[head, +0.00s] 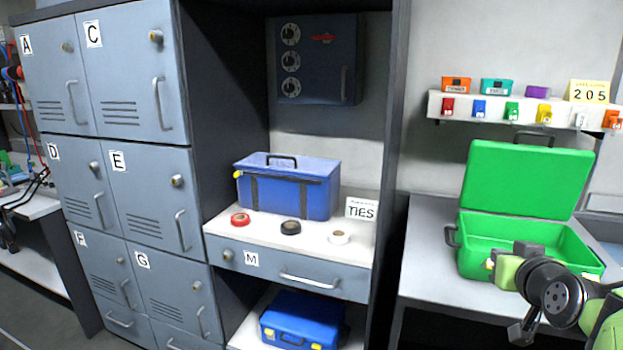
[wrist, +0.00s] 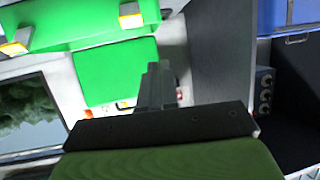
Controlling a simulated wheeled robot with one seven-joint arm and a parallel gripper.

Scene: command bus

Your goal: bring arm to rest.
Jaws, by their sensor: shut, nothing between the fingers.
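My gripper (wrist: 158,88) shows in the wrist view with its fingers together and nothing between them. In the head view my green and black arm is at the lower right, in front of the open green case (head: 520,240). The gripper's fingertips cannot be made out there. The green case stands on a grey table with its lid up, and it also shows in the wrist view (wrist: 115,75). I cannot tell from these views whether my arm touches the case.
Grey lockers (head: 125,100) stand at the left. A blue toolbox (head: 290,190) and several tape rolls sit on the shelf above drawer M (head: 290,275). A lower blue case (head: 300,322) sits beneath. A wall shelf (head: 520,108) with small coloured boxes hangs above the green case.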

